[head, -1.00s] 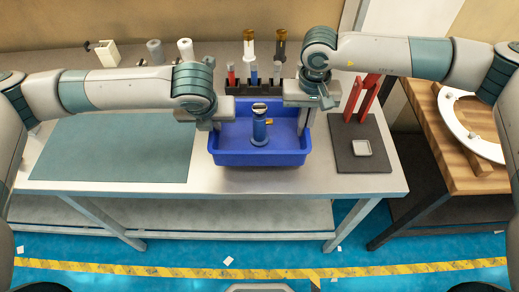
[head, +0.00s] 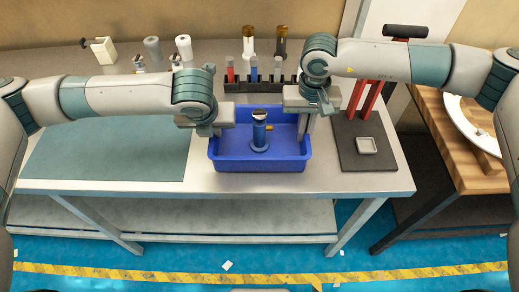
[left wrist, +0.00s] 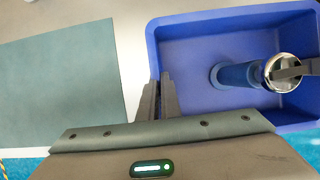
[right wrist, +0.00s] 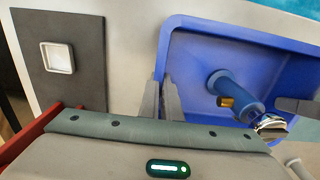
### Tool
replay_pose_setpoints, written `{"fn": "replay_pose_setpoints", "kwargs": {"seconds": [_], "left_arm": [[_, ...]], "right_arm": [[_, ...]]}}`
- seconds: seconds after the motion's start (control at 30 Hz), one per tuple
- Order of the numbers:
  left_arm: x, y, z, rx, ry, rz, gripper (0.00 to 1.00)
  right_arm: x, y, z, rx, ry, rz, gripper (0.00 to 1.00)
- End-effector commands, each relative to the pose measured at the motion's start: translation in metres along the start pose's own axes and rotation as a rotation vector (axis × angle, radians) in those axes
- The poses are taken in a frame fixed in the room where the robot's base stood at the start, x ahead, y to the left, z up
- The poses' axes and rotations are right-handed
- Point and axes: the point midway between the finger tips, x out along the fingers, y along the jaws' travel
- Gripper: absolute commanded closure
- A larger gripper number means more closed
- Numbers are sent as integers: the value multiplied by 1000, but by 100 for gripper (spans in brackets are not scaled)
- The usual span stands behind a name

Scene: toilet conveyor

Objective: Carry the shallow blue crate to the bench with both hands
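The shallow blue crate (head: 258,162) is over the front middle of the grey worktable (head: 380,183). It looks level; I cannot tell if it touches the tabletop. A blue cylindrical part (head: 260,133) with a silver top and a brass side fitting stands inside. My left gripper (head: 217,132) is at the crate's left wall, its fingers close together on the rim in the left wrist view (left wrist: 160,90). My right gripper (head: 303,125) grips the right wall the same way in the right wrist view (right wrist: 162,95). A wooden-topped bench (head: 440,145) stands at the right.
A white ring (head: 465,125) lies on the wooden bench. A rack (head: 240,87) with several tubes stands behind the crate. A dark mat (head: 366,164) with a small tray and a red stand (head: 375,95) is right of it. A green mat (head: 110,155) lies left.

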Motion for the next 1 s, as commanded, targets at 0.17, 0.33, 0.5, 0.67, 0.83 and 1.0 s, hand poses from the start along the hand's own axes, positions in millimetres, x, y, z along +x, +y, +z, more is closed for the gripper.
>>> {"fn": "replay_pose_setpoints", "kwargs": {"seconds": [0.17, 0.33, 0.5, 0.67, 0.83, 1.0], "left_arm": [[4, 1, -2, -1, 0, 2, 82], [4, 0, -2, -1, 0, 1, 78], [4, 0, -2, 0, 0, 0, 78], [-3, 0, -1, -1, -1, -1, 78], [-21, 0, -1, 1, -1, -1, 78], [-49, 0, -1, 1, -3, -2, 78]], "right_arm": [[4, 1, 0, 1, 0, 1, 82], [4, 0, 0, 1, 0, 1, 78], [4, 0, 0, 0, 0, 0, 78], [4, 0, 0, 0, 0, 0, 78], [4, 0, 0, 0, 0, 0, 78], [4, 0, 0, 0, 0, 0, 78]]}}
